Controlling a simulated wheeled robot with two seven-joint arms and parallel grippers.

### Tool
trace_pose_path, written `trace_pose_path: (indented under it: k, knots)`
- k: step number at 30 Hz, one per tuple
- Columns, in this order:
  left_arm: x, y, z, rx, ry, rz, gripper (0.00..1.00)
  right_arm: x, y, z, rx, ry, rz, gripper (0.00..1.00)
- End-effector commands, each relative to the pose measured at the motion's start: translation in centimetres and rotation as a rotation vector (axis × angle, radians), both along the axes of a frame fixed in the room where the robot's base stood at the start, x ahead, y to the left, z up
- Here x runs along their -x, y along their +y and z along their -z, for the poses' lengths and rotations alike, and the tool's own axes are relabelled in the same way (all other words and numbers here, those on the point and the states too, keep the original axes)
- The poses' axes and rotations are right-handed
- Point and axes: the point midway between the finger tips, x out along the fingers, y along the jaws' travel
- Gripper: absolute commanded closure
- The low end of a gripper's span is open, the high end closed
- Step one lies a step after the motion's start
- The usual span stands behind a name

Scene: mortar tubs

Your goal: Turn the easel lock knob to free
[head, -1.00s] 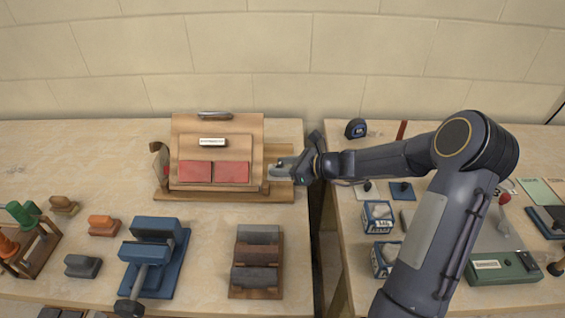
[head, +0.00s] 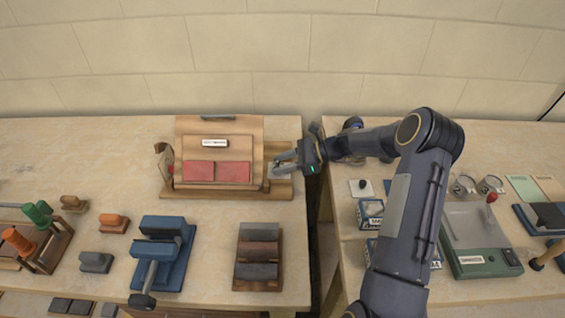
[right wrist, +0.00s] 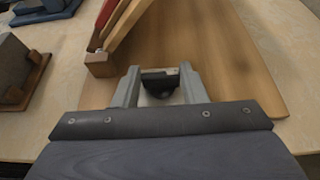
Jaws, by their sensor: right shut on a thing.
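The wooden easel (head: 248,130) stands on its base board (head: 222,192) on the left table, with two red pads and a small white label on its sloped face. My right gripper (head: 276,170) is at the easel's right side, low over the base board. In the right wrist view its two grey fingers (right wrist: 160,86) stand on either side of a dark knob (right wrist: 158,87), and it is shut on this knob. In the head view the fingers mostly hide the knob. I cannot read any lock or free marking. My left gripper is not in view.
A blue clamp-like device (head: 162,250) and a wooden rack of grey blocks (head: 258,257) stand in front of the easel. A gap (head: 318,215) separates the two tables. The right table holds boxes and a green device (head: 483,258). The wall is close behind.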

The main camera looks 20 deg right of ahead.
Motion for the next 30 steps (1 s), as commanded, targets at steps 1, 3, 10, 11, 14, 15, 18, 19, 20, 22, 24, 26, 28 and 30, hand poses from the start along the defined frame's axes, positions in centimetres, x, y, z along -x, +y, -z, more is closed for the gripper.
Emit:
trace_pose_path:
  k: [1, 3, 10, 11, 14, 15, 18, 19, 20, 22, 24, 26, 28, 30]
  knots:
    - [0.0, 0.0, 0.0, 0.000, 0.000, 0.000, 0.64, 0.0, 0.0, 0.0, -0.001, -0.001, -0.001, 0.85]
    - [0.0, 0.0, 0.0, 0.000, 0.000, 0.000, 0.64, 0.0, 0.0, 0.0, -0.001, -0.001, -0.001, 0.85]
    - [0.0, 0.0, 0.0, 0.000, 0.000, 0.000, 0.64, 0.0, 0.0, -0.1, 0.000, -0.002, -0.002, 0.57]
    - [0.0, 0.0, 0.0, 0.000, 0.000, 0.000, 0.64, 0.0, 0.0, -0.1, 0.000, -0.002, -0.002, 0.53]
    - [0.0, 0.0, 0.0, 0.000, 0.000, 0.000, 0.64, 0.0, 0.0, -0.1, -0.001, -0.001, 0.000, 0.40]
    - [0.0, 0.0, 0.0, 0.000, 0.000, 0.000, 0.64, 0.0, 0.0, -0.1, -0.001, -0.001, 0.000, 0.40]
    - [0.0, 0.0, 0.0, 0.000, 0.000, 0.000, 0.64, 0.0, 0.0, 0.0, -0.001, -0.001, 0.000, 0.40]
    - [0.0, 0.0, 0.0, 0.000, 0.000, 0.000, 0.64, 0.0, 0.0, 0.0, -0.001, -0.001, 0.000, 0.40]
    - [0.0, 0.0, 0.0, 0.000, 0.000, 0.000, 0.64, 0.0, 0.0, 0.0, -0.001, -0.001, 0.000, 0.40]
    - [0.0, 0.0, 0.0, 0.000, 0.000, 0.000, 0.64, 0.0, -0.1, 0.0, 0.000, -0.001, 0.000, 0.40]
    - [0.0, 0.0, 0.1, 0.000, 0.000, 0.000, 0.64, 0.1, -0.4, -0.1, 0.001, -0.002, 0.001, 0.40]
    - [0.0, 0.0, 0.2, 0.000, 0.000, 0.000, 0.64, 0.4, -1.0, -0.3, 0.002, -0.001, 0.002, 0.40]
    - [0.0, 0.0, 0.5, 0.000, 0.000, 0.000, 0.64, 0.8, -1.9, -0.7, 0.002, -0.003, 0.003, 0.40]
    - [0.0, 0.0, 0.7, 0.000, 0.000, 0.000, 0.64, 1.3, -3.0, -1.2, 0.003, -0.004, 0.003, 0.40]
